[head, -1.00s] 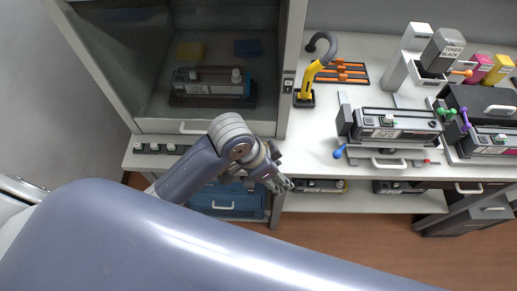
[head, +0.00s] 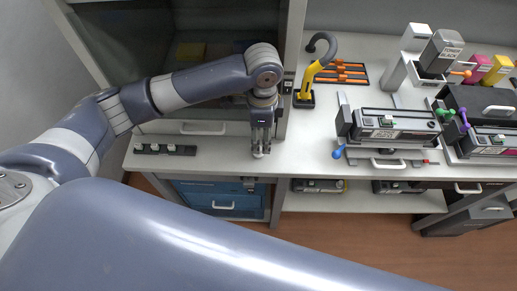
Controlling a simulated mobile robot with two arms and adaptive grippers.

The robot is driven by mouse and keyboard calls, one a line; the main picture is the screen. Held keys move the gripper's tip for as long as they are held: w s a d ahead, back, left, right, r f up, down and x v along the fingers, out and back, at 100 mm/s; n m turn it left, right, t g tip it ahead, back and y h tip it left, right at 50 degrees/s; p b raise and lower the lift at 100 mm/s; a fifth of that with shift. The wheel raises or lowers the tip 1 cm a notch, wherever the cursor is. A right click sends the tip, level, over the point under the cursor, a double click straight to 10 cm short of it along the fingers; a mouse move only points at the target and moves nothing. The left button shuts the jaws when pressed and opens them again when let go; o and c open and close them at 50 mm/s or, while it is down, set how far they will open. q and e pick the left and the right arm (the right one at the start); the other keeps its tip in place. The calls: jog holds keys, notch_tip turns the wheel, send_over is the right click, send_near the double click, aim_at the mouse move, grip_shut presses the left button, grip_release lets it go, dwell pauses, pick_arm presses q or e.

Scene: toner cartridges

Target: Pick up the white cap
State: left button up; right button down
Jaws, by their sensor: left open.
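My left gripper (head: 261,149) points down over the front part of the white worktop, in front of the glass cabinet. Its fingers are open. A small white piece (head: 258,155), which looks like a white cap, shows at the fingertips; I cannot tell whether the fingers touch it. My right gripper is not in view.
The glass cabinet (head: 130,45) stands behind my left arm. To the right are a yellow hooked tool (head: 306,80), a toner cartridge (head: 395,122) in a stand and a toner bottle (head: 441,52). The worktop (head: 305,145) between gripper and stand is clear.

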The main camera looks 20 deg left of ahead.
pick_arm(q)
jog(key=shift+f, duration=0.95)
jog(key=f, duration=0.1)
jog(key=f+p, duration=0.1)
jog(key=f, duration=0.1)
jog(key=a+f+p, duration=0.1)
jog(key=shift+s+f, duration=0.15)
jog(key=shift+f, duration=0.55)
jog(key=shift+d, duration=0.1)
jog(key=c, duration=0.8)
